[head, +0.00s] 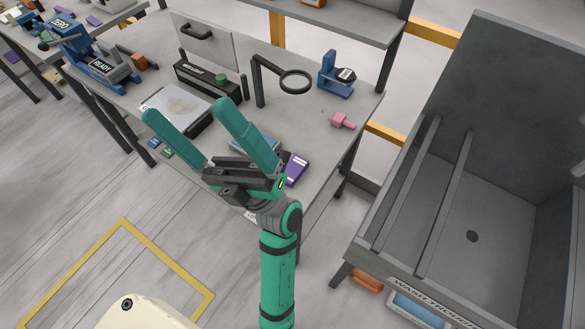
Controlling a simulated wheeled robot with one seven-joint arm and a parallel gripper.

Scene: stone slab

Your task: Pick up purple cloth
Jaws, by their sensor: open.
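A flat purple item (297,168) with pale markings lies near the front edge of the grey workbench (325,115). I cannot tell for sure that it is cloth. Part of it is hidden behind my gripper's wrist. A smaller purple item (94,21) lies far off at the upper left. My gripper (188,112) is open, with its two long green fingers spread wide and nothing between them. In the picture it stands in front of the bench, and its fingers point up and left, away from the nearer purple item.
A pale stone slab (178,103), a black ring on a stand (294,82), a blue device (335,75) and a pink piece (342,121) are on the bench. A grey wash trough (510,220) stands at the right.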

